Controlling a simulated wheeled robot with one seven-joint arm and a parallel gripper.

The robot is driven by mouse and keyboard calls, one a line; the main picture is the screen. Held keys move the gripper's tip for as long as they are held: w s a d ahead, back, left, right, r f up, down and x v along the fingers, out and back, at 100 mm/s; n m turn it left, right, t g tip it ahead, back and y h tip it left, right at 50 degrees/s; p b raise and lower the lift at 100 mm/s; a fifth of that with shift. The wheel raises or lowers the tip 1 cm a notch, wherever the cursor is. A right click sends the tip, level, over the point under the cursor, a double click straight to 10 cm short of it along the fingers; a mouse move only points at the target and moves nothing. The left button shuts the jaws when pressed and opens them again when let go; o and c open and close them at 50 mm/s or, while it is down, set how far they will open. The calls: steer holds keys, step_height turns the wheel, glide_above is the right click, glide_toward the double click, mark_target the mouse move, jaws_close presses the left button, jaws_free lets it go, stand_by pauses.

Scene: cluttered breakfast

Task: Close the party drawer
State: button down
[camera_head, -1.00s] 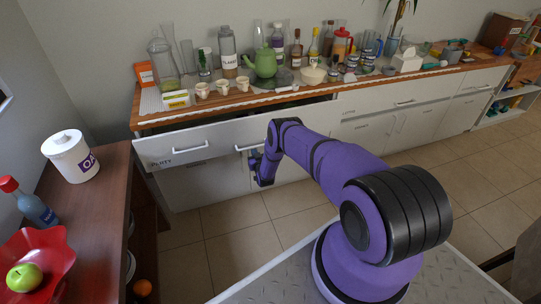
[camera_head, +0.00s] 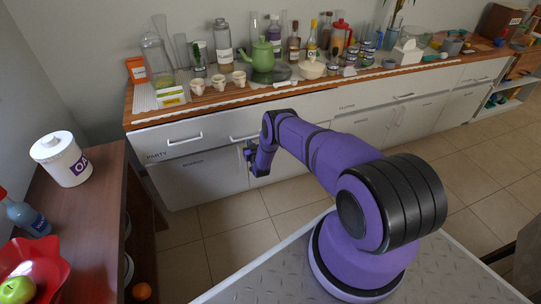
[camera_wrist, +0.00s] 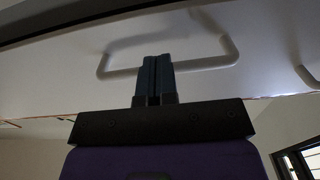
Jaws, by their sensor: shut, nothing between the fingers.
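The party drawer (camera_head: 215,132) is the wide white front under the left part of the counter, with PARTY lettering at its lower left. Its front looks flush with the cabinet, with no open gap visible above it. It has two bar handles: the left one (camera_head: 185,140) is clear, the right one (camera_head: 243,137) is partly behind my arm. My gripper (camera_head: 250,158) is in front of the cabinet, just below the right handle. In the wrist view my gripper (camera_wrist: 153,75) is shut and empty, overlapping a handle (camera_wrist: 215,62). I cannot tell whether it touches the drawer.
The counter (camera_head: 205,103) above holds a green teapot (camera_head: 263,58), cups, bottles and jars. A brown side table (camera_head: 85,215) with a white canister (camera_head: 62,160) and a red bowl (camera_head: 45,268) stands at left. Tiled floor (camera_head: 225,225) is free before the cabinet.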

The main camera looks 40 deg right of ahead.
steer(key=shift+w, duration=0.1)
steer(key=shift+x, duration=1.35)
steer(key=v, duration=0.9)
stand_by(0.4)
